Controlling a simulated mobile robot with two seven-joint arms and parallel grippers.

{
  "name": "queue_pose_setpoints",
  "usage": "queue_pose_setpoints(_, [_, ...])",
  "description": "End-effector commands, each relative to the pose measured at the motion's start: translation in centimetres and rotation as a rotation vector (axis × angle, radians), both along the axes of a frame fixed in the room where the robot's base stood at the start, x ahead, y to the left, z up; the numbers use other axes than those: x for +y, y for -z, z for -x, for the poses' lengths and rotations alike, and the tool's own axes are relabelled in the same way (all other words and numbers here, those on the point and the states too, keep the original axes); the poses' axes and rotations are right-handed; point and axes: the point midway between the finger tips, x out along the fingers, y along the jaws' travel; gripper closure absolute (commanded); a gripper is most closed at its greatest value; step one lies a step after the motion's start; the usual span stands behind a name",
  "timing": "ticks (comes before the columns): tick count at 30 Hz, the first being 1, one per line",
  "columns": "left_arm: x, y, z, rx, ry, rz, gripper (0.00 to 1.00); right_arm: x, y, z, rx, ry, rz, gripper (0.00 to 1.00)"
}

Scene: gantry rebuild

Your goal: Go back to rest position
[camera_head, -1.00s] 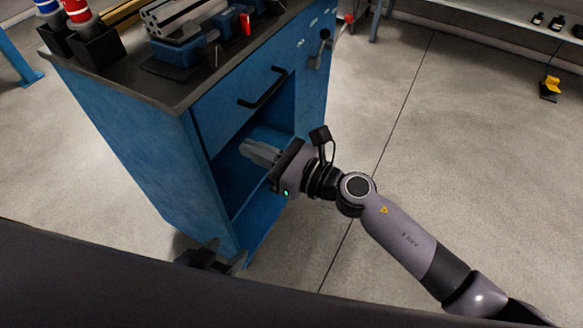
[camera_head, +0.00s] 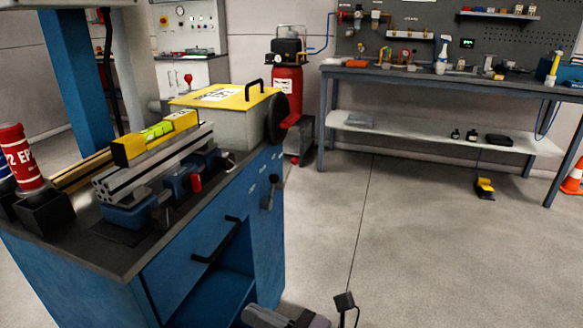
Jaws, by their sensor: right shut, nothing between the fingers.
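My right gripper (camera_head: 252,313) shows at the bottom edge of the head view, in front of the blue cabinet's lower opening. Its grey fingers are shut with nothing between them. The rest of my right arm is mostly cut off by the frame's lower edge. My left gripper is not in view. The blue cabinet (camera_head: 190,272) stands at the left, with a dark handle on its drawer front and an open space below that drawer.
On the cabinet top are a yellow level (camera_head: 155,138) on metal profiles, a yellow-lidded box (camera_head: 228,125) and a red bottle (camera_head: 22,160). A workbench (camera_head: 440,80) stands at the back right, a red tank (camera_head: 287,95) left of it.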

Motion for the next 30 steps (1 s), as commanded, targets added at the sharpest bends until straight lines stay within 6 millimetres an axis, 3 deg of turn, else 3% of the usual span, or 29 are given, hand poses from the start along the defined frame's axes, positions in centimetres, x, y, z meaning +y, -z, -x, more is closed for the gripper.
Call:
queue_pose_setpoints(5, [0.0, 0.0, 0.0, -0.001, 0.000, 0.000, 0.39, -5.1, 1.4, -0.9, 0.586, 0.219, -0.443, 1.00])
queue_pose_setpoints(11, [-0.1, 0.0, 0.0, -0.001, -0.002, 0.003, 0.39, -12.6, 6.5, 0.0, 1.199, 0.469, -0.987, 1.00])
queue_pose_setpoints(18, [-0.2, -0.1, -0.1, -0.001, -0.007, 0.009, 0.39, -20.4, 14.0, 5.6, 1.738, 0.749, -1.646, 1.00])
queue_pose_setpoints(24, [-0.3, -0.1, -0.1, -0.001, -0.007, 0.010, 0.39, -24.5, 18.2, 11.8, 1.982, 0.946, -2.140, 1.00])
queue_pose_setpoints(25, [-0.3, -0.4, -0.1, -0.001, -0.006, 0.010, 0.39, -24.9, 18.4, 12.6, 2.004, 0.967, -2.203, 1.00])
queue_pose_setpoints(27, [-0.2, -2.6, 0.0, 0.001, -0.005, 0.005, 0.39, -24.8, 15.9, 12.0, 1.989, 0.947, -2.176, 1.00])
queue_pose_setpoints(30, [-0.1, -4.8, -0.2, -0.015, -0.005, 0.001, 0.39, -25.0, 14.3, 12.1, 1.979, 0.951, -2.170, 1.00])
